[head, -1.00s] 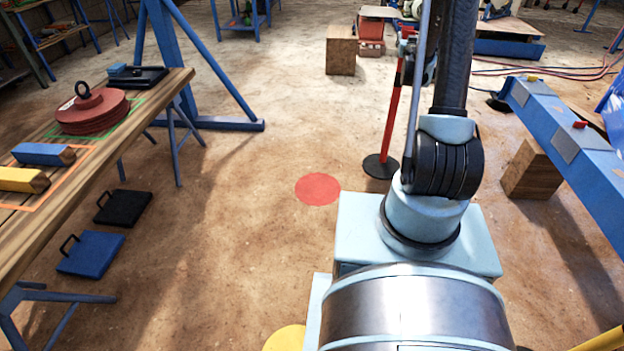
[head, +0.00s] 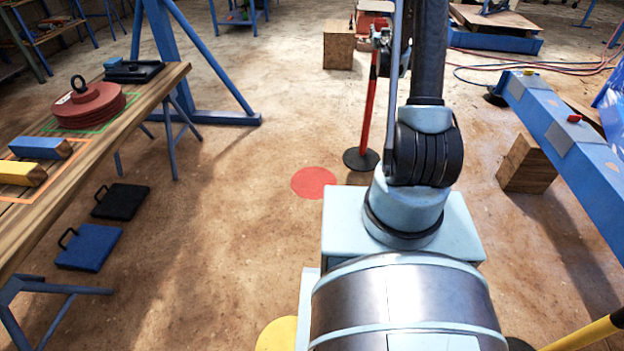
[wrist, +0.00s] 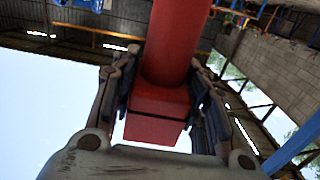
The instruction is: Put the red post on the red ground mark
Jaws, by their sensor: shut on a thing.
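The red post (head: 369,105) stands about upright on a round black base (head: 361,159) beyond my arm in the head view. My gripper (head: 382,38) is shut on its upper part. In the wrist view, the fingers of my gripper (wrist: 160,98) lie on both sides of the red post (wrist: 172,45). The red ground mark (head: 313,183) is a flat disc on the floor, left of the base and a little nearer to me. The base is apart from the mark. I cannot tell whether the base touches the floor.
A wooden table (head: 90,150) with red weights (head: 88,104) stands at left. A blue beam (head: 570,135) runs along the right by a wooden block (head: 526,165). A yellow ground mark (head: 277,334) lies near my base. The floor around the red mark is clear.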

